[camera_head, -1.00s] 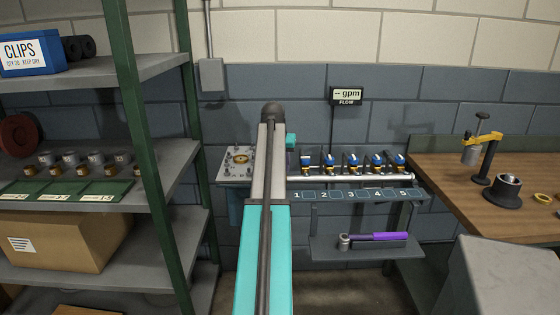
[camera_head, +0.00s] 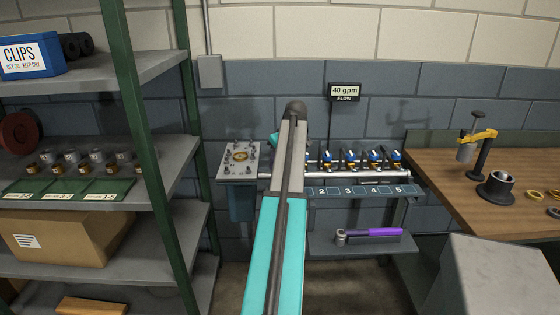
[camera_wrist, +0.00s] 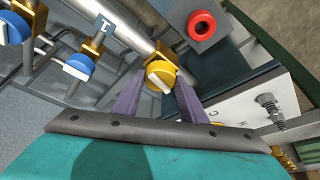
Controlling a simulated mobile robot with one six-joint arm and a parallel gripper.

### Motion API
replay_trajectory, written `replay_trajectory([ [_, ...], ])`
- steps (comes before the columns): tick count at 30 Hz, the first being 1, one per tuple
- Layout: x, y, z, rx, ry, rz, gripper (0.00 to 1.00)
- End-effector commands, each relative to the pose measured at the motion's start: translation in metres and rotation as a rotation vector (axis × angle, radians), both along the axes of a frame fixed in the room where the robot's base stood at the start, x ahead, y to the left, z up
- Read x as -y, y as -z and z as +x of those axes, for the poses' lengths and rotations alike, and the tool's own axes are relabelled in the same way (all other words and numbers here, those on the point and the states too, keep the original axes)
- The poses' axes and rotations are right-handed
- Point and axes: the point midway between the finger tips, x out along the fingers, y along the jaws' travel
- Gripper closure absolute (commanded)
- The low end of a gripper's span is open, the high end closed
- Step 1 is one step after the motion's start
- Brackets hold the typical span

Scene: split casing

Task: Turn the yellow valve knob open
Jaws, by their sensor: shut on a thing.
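In the wrist view the yellow valve knob (camera_wrist: 160,76) has a white bar across its face, tilted in the picture, and sits on a brass fitting at the silver pipe. My gripper (camera_wrist: 157,84) has its two purple fingers on either side of this knob and is shut on it. In the head view my arm hides the yellow knob and the fingers. A flow display (camera_head: 345,92) on the wall reads 40 gpm.
Several blue knobs (camera_head: 350,157) stand along the pipe to the right of my arm. A plate with bolts (camera_head: 240,158) is at its left. A purple-handled tool (camera_head: 372,232) lies on the low shelf. Green shelving (camera_head: 132,100) stands left, a wooden bench (camera_head: 450,175) right.

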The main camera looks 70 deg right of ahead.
Motion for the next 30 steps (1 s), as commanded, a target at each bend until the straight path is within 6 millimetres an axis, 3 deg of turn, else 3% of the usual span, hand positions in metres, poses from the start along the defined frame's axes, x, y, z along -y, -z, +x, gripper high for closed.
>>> replay_trajectory([
  [12,0.0026,0.0012,-0.0044,-0.008,-0.176,0.001,0.84],
  [26,0.0025,0.0016,-0.0052,-0.008,-0.191,0.0,0.84],
  [27,0.0025,0.0016,-0.0052,-0.008,-0.191,0.0,0.57],
  [30,0.0024,0.0014,-0.0045,-0.007,-0.191,0.0,0.43],
])
